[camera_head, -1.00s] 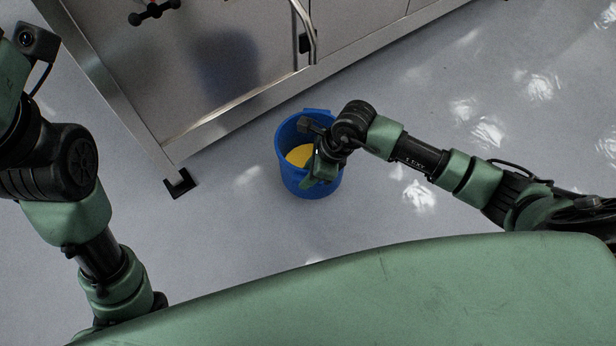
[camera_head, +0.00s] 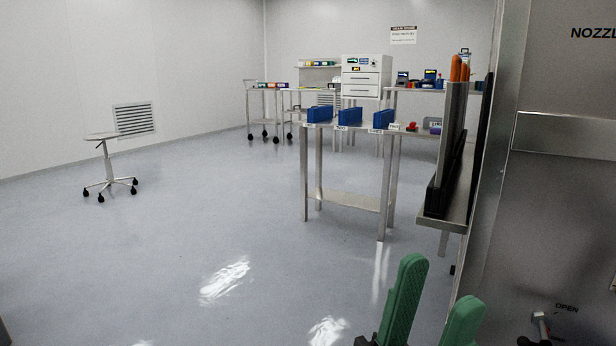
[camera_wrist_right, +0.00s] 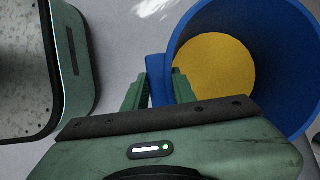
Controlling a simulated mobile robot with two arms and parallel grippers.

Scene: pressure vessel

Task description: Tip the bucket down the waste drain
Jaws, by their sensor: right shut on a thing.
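The blue bucket (camera_wrist_right: 222,105) with a yellow content (camera_wrist_right: 213,68) fills the right side of the right wrist view. My right gripper (camera_wrist_right: 160,85) is shut on a blue tab at the left of the bucket's rim. The bucket and this gripper are out of the head view. My left gripper (camera_head: 438,285) shows at the bottom right of the head view, its two green fingers apart with nothing seen between them. I cannot make out the waste drain in either view.
A steel cabinet (camera_head: 560,200) with a marked OPEN control stands close at the right. A steel table (camera_head: 345,200) with blue bins is mid-room. A stool (camera_head: 103,165) is at the left. The floor (camera_head: 190,225) between is clear.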

